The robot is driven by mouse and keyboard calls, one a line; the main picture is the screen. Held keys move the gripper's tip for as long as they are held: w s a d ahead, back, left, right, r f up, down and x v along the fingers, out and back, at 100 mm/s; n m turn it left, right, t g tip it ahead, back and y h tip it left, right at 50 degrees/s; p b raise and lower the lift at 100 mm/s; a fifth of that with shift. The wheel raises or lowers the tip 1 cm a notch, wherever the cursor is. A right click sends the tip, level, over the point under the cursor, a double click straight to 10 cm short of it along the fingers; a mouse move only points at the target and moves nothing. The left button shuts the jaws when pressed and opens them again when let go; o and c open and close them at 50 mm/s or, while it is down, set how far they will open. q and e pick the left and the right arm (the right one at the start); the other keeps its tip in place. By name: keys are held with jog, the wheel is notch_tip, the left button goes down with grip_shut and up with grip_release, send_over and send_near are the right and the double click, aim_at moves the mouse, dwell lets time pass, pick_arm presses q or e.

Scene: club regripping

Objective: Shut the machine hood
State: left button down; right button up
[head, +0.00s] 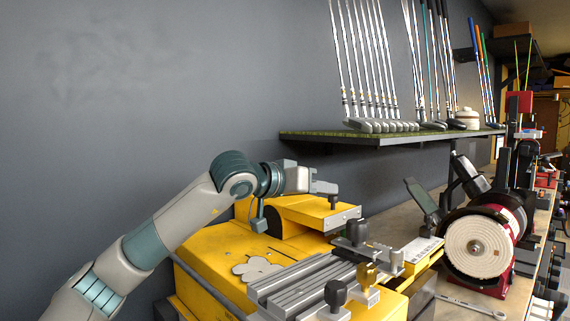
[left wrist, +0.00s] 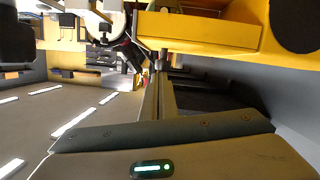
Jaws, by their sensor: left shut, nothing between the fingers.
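The yellow machine (head: 215,262) stands at the middle bottom of the head view. Its yellow hood (head: 308,212) is the raised block at the back, with a dark rounded opening on its left side and a grey front edge with a knob. The hood also shows at the top of the left wrist view (left wrist: 195,30). My left gripper (head: 326,188) is shut and empty, just above the hood's top. I cannot tell whether it touches the hood. In the left wrist view, its fingers (left wrist: 160,90) point up toward the hood. My right gripper is out of view.
A grey slotted clamp bed (head: 300,285) with black knobs is at the machine's front. A grinding wheel (head: 475,247) stands on the bench to the right, with a wrench (head: 470,307) before it. A shelf (head: 350,137) with golf clubs hangs above on the wall.

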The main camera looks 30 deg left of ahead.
pick_arm(q)
jog(key=shift+v, duration=0.8)
jog(key=b+v, duration=0.2)
jog(key=v, duration=1.4)
jog(key=shift+b, duration=0.35)
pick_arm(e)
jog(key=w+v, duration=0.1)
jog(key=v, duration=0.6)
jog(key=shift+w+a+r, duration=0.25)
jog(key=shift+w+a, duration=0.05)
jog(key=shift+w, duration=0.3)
pick_arm(q)
jog(key=shift+f, duration=0.1)
